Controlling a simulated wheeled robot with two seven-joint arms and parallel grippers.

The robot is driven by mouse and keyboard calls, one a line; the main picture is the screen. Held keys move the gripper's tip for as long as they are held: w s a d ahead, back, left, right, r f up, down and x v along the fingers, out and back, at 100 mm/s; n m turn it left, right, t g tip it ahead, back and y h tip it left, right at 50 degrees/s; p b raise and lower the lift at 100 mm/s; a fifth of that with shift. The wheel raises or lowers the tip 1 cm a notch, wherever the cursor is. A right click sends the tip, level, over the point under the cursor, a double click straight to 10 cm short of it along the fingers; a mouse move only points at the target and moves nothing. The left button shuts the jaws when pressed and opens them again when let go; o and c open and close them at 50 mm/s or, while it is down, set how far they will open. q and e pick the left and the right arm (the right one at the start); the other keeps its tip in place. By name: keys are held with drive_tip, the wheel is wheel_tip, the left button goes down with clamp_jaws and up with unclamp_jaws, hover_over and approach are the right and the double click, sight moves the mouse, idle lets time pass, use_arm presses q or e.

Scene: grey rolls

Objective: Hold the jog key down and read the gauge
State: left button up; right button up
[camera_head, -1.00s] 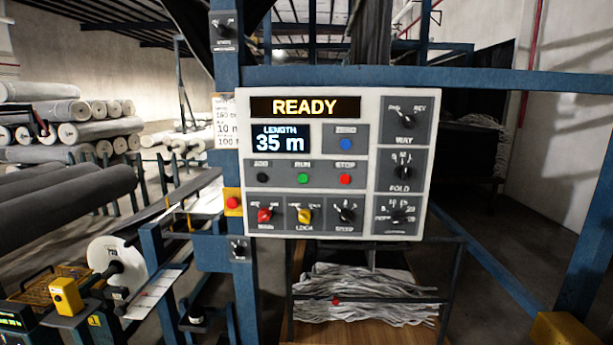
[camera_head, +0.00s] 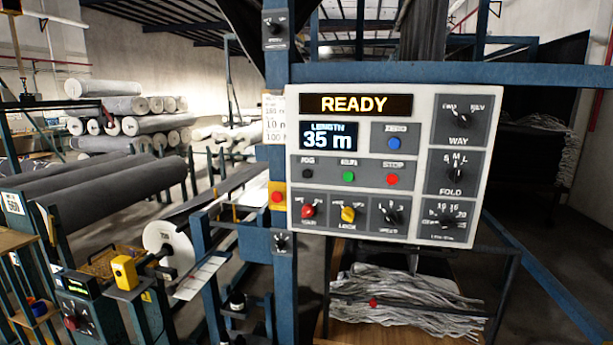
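The control panel (camera_head: 464,243) is a pale box with grey plates, fixed to a blue post right of the middle. The jog key (camera_head: 308,174) is a small black button at the left of a row, beside a green run button (camera_head: 348,177) and a red stop button (camera_head: 392,179). The lit display (camera_head: 358,104) above reads READY. The length gauge (camera_head: 329,137) below it reads 35 m. A blue zero button (camera_head: 394,143) is right of it. Nothing touches the jog key. Neither of my grippers is in view.
A red button on a yellow box (camera_head: 277,196) is on the blue post (camera_head: 281,270). Grey rolls (camera_head: 145,105) lie stacked at the left. A white disc (camera_head: 167,250) and a yellow box (camera_head: 124,272) stand at lower left. Crumpled pale strips (camera_head: 400,300) lie below the panel.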

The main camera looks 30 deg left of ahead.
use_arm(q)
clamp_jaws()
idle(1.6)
